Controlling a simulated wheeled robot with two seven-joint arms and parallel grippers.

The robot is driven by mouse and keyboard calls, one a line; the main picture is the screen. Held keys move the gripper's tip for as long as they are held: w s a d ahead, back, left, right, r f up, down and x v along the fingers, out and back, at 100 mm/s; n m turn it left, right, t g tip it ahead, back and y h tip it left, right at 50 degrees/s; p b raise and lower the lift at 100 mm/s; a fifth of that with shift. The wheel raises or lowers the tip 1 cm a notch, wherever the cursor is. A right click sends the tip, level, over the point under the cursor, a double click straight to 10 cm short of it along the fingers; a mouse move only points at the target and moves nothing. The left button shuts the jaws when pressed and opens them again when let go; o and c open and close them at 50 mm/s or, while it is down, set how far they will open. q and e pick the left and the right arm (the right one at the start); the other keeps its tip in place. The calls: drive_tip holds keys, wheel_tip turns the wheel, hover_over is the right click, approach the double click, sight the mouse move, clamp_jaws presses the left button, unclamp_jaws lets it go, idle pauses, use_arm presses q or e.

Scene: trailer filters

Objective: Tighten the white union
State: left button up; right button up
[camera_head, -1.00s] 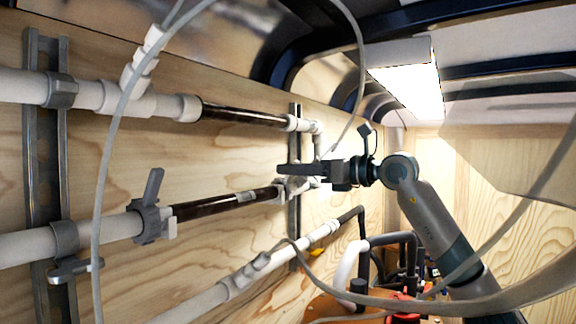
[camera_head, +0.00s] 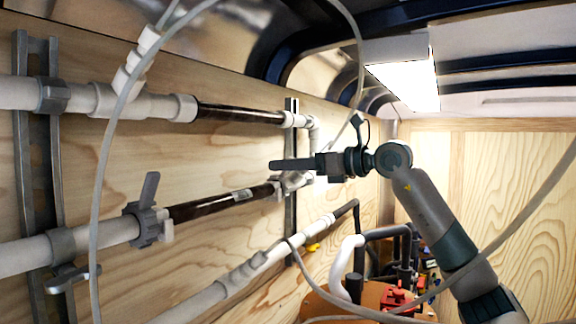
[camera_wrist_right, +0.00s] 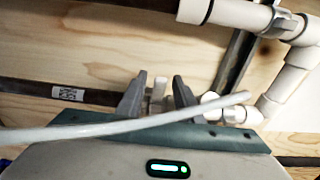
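A white union-like fitting (camera_head: 279,189) sits at the right end of the middle dark pipe (camera_head: 218,203), by a vertical metal rail. I cannot tell exactly which white fitting there is the union. My right gripper (camera_head: 272,165) is just above this pipe end in the head view, pointing left. In the right wrist view the gripper (camera_wrist_right: 161,84) is open, its two grey fingers apart. A grey-white hose (camera_wrist_right: 120,128) crosses in front of the fingers' lower part. My left gripper is not in view.
An upper pipe with a dark section (camera_head: 240,114) runs above, and a lower white pipe (camera_head: 240,275) below. A loose grey hose (camera_head: 98,190) hangs in the foreground. A grey valve handle (camera_head: 150,188) sticks up at left. Red and black equipment (camera_head: 395,300) stands at the lower right.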

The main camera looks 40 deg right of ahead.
drive_tip(key=shift+s, duration=0.1)
drive_tip(key=shift+s+d+b, duration=0.2)
drive_tip(key=shift+s+b, duration=0.15)
drive_tip(key=shift+s, duration=0.05)
drive_tip(key=b+v, duration=0.6)
drive_tip(key=v, duration=1)
drive_tip(key=shift+s, duration=0.15)
drive_tip(key=shift+d+r, duration=0.1)
